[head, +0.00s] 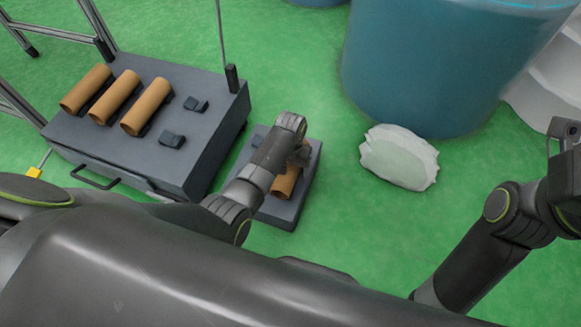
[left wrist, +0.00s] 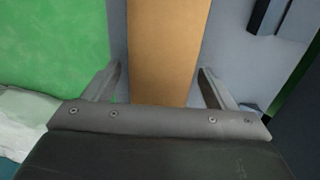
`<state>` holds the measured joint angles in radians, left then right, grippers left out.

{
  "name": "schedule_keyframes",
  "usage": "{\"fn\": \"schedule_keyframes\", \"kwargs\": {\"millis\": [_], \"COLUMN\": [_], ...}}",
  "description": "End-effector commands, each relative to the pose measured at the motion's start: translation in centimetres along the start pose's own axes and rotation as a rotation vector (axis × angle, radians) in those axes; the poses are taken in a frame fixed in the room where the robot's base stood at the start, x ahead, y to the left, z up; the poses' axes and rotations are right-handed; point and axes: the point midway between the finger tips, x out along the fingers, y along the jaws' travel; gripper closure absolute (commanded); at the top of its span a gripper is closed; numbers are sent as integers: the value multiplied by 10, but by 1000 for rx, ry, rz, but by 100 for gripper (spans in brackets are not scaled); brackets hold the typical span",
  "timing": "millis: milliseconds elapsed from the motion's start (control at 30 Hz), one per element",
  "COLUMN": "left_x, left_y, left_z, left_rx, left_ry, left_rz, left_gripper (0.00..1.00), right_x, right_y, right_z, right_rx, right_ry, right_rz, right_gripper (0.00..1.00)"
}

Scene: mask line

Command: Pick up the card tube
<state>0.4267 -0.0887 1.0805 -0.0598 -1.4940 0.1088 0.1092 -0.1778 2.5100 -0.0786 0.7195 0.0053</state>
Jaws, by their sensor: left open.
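A brown card tube (head: 285,184) lies on a small dark grey block (head: 276,212), partly hidden under my left arm in the head view. My left gripper (head: 299,156) is over this block. In the left wrist view the tube (left wrist: 165,50) runs between the two fingers of my left gripper (left wrist: 160,72). The fingers are open, one on each side, with a gap to the tube on both sides. Three more card tubes (head: 115,97) lie side by side on a larger grey case. My right arm shows at the right edge, but its jaws are out of view.
The larger grey case (head: 190,165) with a front handle stands left of the small block. A crumpled white bag (head: 399,157) lies on the green floor to the right. A big blue bin (head: 425,75) stands behind it. Green floor is clear in front of the bag.

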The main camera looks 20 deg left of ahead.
Motion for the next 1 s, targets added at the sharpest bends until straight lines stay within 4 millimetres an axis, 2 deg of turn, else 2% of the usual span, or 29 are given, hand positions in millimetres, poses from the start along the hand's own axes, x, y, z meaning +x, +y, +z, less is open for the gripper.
{"fn": "schedule_keyframes", "kwargs": {"millis": [233,600,1000], "left_x": [0,0,-2], "left_y": [0,0,0], "left_z": [0,0,0], "left_rx": [0,0,0], "left_ry": [0,0,1], "left_rz": [0,0,0], "left_gripper": [22,70,71], "right_x": [0,0,2], "right_y": [0,0,0], "right_z": [0,0,0], "right_rx": [2,1,-1], "right_ry": [1,0,4], "right_rz": [1,1,-1], "right_gripper": [100,100,100]}}
